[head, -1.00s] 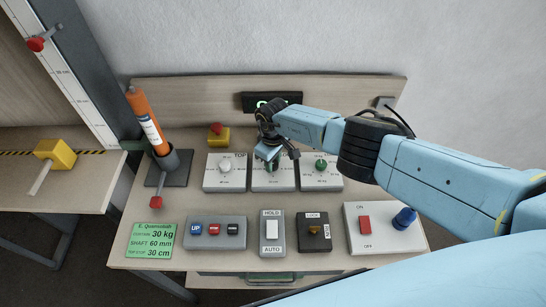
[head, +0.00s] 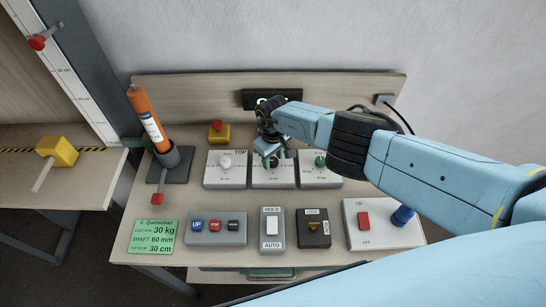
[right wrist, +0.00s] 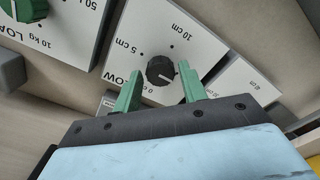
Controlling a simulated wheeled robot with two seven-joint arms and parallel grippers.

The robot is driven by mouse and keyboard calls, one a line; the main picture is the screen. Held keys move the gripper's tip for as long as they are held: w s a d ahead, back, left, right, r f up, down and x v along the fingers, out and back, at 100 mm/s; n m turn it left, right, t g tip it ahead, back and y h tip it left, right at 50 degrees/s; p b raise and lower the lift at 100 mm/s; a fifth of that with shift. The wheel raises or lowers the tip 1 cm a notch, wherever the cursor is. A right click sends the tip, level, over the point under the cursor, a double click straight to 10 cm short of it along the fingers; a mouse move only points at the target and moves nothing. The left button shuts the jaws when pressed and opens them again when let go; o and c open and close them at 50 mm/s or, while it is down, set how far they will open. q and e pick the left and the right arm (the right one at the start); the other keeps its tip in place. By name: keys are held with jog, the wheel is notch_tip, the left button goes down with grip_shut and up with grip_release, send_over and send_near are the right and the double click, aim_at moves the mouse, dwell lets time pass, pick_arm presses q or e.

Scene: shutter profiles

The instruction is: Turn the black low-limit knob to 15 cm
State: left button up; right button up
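The black low-limit knob (right wrist: 160,70) shows in the right wrist view, on a white plate (right wrist: 140,35) marked LOW, 5 cm and 10 cm. A light pointer line shows on the knob, but its exact reading is hard to tell. My right gripper (right wrist: 159,90) is open, with one green finger on either side of the knob's near edge and visible gaps to it. In the head view my right gripper (head: 273,160) is over the middle plate (head: 273,183) of the back row and hides most of the knob. My left gripper is not in view.
A white knob (head: 226,162) is left of the gripper and a green knob (head: 320,161) right of it. A red mushroom button (head: 216,125) stands behind. In front are a push-button box (head: 216,228), a HOLD/AUTO switch (head: 272,229) and a lock box (head: 313,229).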

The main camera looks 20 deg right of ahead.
aim_at(271, 161)
jog(key=shift+o, duration=0.7)
jog(key=shift+s, duration=0.1)
jog(key=shift+s+a, duration=0.15)
jog(key=shift+a, duration=0.15)
jog(key=shift+s+a+r+p, duration=0.15)
jog(key=shift+r+p, duration=0.15)
jog(key=shift+r, duration=0.15)
jog(key=shift+w+d+r, duration=0.15)
jog(key=shift+r, duration=0.25)
jog(key=shift+w+d+r, duration=0.1)
jog(key=shift+d+r, duration=0.05)
jog(key=shift+r, duration=0.2)
jog(key=shift+a+r, duration=0.15)
jog(key=shift+r, duration=1)
notch_tip(271, 161, up, 9)
jog(key=shift+d+f, duration=0.2)
jog(key=shift+d, duration=0.1)
